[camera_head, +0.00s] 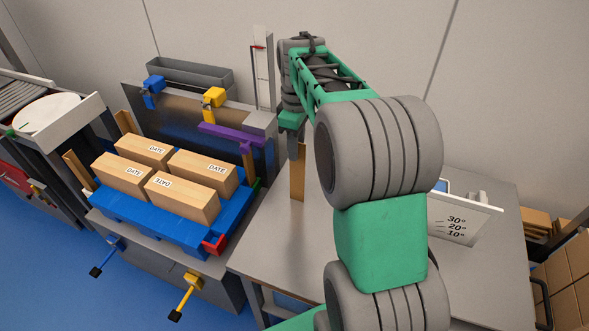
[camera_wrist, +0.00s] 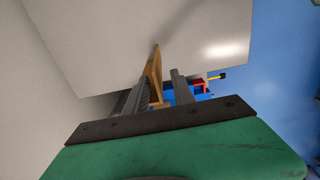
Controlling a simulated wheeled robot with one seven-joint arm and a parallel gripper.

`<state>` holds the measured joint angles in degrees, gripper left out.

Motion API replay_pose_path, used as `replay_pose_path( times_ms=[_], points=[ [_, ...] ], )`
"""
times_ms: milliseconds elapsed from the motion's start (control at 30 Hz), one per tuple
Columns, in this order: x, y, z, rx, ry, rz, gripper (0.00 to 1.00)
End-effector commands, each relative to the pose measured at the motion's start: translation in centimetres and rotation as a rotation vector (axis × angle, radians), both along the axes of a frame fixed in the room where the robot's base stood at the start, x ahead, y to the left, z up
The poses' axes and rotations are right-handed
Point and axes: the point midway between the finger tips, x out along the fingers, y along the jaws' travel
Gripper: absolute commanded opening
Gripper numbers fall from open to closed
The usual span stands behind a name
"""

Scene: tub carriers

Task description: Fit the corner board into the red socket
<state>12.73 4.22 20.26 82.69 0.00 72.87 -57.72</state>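The corner board (camera_head: 298,178) is a tan, upright angled strip below my gripper (camera_head: 293,150), over the grey table at the right of the blue carrier. In the wrist view the board (camera_wrist: 155,72) lies between the two fingers of my gripper (camera_wrist: 160,80), close to the left one. A narrow gap shows towards the right finger; whether they clamp it is unclear. I cannot tell whether its lower end touches the table. The red socket (camera_head: 214,245) is at the carrier's near right corner, left of and nearer than my gripper. It also shows past the right finger in the wrist view (camera_wrist: 200,86).
The blue carrier (camera_head: 160,222) bears several labelled boxes. Blue (camera_head: 154,84), yellow (camera_head: 214,97) and purple (camera_head: 228,133) fittings stand along its back and right. Tan boards rise at its other corners. A white angle plate (camera_head: 465,217) stands on the table (camera_head: 275,245), whose front left is clear.

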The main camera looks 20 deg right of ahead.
Motion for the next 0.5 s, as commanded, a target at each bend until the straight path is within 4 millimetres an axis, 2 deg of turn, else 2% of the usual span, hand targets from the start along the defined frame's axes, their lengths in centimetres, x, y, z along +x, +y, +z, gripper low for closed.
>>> replay_pose_path(
  times_ms=[300,500],
  points=[
    [0.2,-0.2,-4.9,0.0,0.001,-0.003,0.3],
    [0.2,-0.3,-5.5,0.0,-0.001,-0.003,0.3]
  ],
)
